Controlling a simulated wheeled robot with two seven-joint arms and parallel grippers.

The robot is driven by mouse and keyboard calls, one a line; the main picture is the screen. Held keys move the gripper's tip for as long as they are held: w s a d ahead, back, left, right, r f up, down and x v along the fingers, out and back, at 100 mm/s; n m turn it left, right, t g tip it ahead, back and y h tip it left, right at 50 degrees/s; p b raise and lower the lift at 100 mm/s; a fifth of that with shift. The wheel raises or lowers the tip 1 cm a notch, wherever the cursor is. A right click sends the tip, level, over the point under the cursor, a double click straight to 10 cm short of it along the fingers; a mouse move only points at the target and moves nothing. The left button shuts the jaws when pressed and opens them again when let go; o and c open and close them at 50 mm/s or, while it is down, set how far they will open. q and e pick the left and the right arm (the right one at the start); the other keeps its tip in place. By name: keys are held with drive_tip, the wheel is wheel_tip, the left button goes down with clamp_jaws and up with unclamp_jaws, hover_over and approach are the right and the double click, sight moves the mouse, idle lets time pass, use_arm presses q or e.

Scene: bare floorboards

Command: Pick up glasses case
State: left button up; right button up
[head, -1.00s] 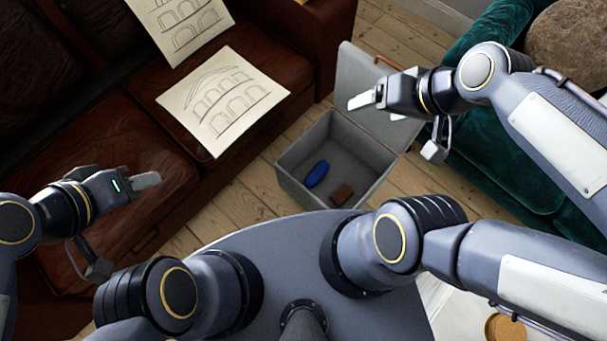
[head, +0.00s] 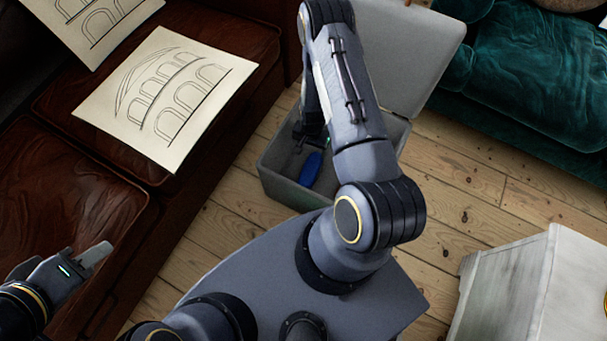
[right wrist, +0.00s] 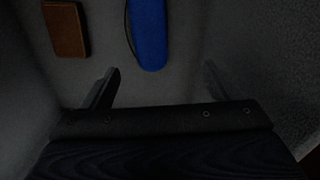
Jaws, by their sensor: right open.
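The blue elongated case (head: 311,168), which I take as the glasses case, lies on the floor of the open grey box (head: 283,192). In the right wrist view the blue case (right wrist: 148,35) lies ahead of my right gripper (right wrist: 160,76), between the lines of its two fingers. That gripper is open and empty, down inside the box, and does not touch the case. The top of the case is cut off by the picture edge there. In the head view my right arm covers much of the box. My left gripper (head: 97,256) is over the brown sofa; its finger gap is not clear.
A brown wallet-like item (right wrist: 66,28) lies left of the case in the box. The box's lid (head: 425,60) stands open behind. A brown sofa (head: 60,215) is left, a green sofa (head: 545,80) right, and a pale cabinet (head: 510,290) front right. Bare floorboards lie between.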

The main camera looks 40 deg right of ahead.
drive_tip(key=b, duration=0.2)
hover_over(311, 168)
drive_tip(key=f, duration=0.7)
drive_tip(key=shift+w+f, duration=0.15)
drive_tip(key=shift+w, duration=0.2)
drive_tip(key=f, duration=0.2)
drive_tip(key=f+b, duration=0.1)
drive_tip(key=f, duration=0.1)
drive_tip(key=f+b, duration=0.1)
drive_tip(key=shift+s+a+f, duration=0.1)
drive_tip(key=shift+s+f, duration=0.3)
use_arm(q)
drive_tip(key=f, duration=0.5)
drive_tip(key=shift+w+a+f, duration=0.15)
drive_tip(key=shift+w+f, duration=0.05)
drive_tip(key=shift+w, duration=0.1)
use_arm(e)
drive_tip(key=shift+c, duration=0.3)
drive_tip(key=shift+r, duration=0.1)
drive_tip(key=c, duration=1)
drive_tip(key=shift+c, duration=0.2)
